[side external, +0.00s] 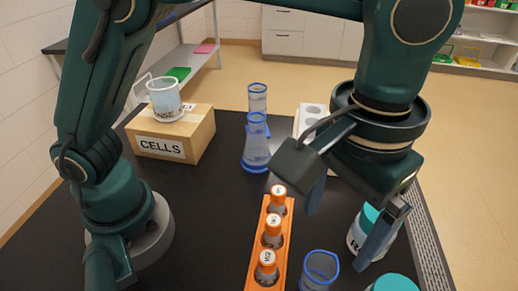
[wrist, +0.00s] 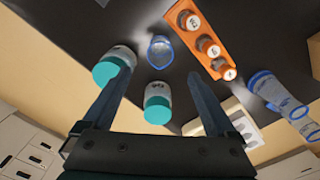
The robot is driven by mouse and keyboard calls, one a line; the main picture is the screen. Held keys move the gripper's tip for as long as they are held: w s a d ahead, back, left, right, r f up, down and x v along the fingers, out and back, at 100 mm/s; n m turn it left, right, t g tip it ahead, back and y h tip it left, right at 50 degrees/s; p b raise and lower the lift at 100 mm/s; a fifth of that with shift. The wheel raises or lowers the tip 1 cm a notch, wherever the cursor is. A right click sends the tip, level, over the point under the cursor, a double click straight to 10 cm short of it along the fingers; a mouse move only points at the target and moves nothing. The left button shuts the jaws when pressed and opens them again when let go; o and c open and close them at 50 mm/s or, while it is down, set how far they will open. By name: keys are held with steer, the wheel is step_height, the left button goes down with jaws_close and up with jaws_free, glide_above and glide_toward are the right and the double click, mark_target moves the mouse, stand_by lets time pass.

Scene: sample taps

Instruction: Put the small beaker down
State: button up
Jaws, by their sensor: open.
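A small clear beaker with a blue rim (side external: 320,268) stands upright on the black bench at the front, right of the orange rack. It also shows in the wrist view (wrist: 160,52), near the top between the fingers. My gripper (side external: 337,238) is open above the bench, between the rack and the teal-lidded jars. In the wrist view its fingers (wrist: 160,70) are spread with nothing held between them.
An orange rack (side external: 252,262) holds three capped vials. Jars with teal lids (side external: 358,240) (wrist: 157,103) stand close to my gripper. A blue-based flask (side external: 256,148), a cylinder (side external: 258,97) and a white holed rack (side external: 311,114) stand farther back.

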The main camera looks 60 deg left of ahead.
mark_target(318, 276)
step_height(318, 276, down, 14)
steer(key=shift+f, duration=0.1)
stand_by(0.4)
jaws_close()
